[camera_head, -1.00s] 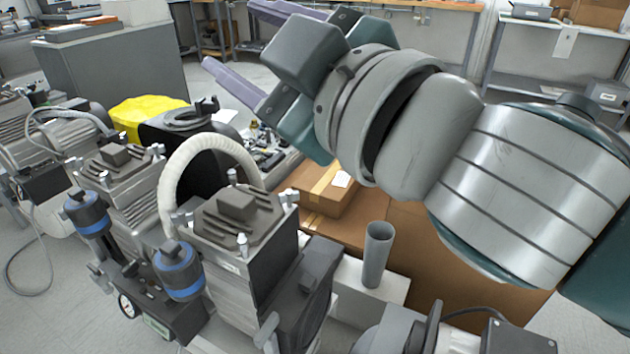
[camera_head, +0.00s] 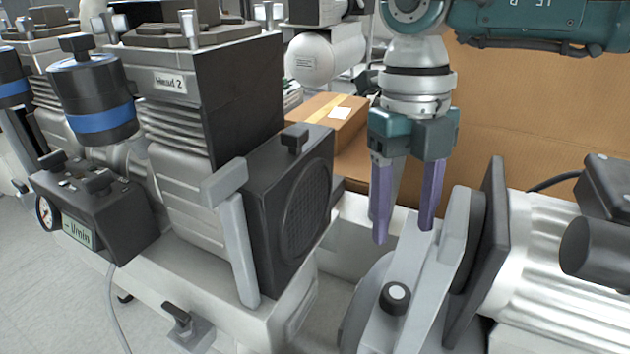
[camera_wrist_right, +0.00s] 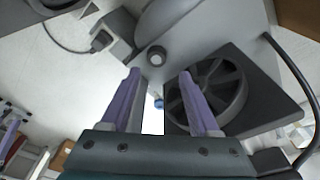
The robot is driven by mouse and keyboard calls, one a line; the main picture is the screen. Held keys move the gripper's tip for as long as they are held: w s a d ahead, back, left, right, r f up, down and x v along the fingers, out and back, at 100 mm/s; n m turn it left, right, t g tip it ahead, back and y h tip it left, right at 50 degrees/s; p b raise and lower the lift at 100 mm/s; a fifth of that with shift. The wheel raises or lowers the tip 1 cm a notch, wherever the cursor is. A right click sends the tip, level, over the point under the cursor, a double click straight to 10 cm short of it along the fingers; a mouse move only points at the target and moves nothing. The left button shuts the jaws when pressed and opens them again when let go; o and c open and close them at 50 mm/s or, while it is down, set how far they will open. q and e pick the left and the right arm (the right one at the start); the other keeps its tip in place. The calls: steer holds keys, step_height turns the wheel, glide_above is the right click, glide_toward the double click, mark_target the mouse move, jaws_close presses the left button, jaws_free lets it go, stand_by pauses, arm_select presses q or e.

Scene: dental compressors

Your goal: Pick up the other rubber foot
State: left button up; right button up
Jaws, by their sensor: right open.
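A round black rubber foot (camera_head: 395,297) with a pale centre sits on the grey plate of the tipped compressor unit (camera_head: 550,275) in the head view. In the right wrist view the foot (camera_wrist_right: 156,55) shows just beyond the fingertips, roughly between them. My right gripper (camera_head: 403,234) points down with its two purple fingers apart and nothing between them. It is above the foot, and the two look apart. The right wrist view also shows the open fingers (camera_wrist_right: 159,76). My left gripper is not seen.
An upright compressor (camera_head: 195,130) with a black vented box (camera_head: 290,205) stands close on the left. A cardboard box (camera_head: 328,118) and a large cardboard surface (camera_head: 520,120) lie behind my gripper. A fan wheel (camera_wrist_right: 213,92) in a dark frame is beside the right finger.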

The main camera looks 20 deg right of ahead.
steer(key=b, duration=0.2)
glide_above(397, 292)
steer(key=w, duration=0.2)
steer(key=f, duration=0.4)
steer(key=shift+s+d+f, duration=0.2)
steer(key=shift+f, duration=0.15)
steer(key=f+b, duration=0.1)
steer(key=s+f+b, duration=0.1)
steer(key=f, duration=0.1)
steer(key=f+b, duration=0.1)
steer(key=shift+s+a+f+b, duration=0.2)
steer(key=shift+s+f+b, duration=0.1)
steer(key=shift+f, duration=0.1)
steer(key=shift+r, duration=0.15)
steer(key=shift+w, duration=0.1)
steer(key=shift+c, duration=0.7)
jaws_close()
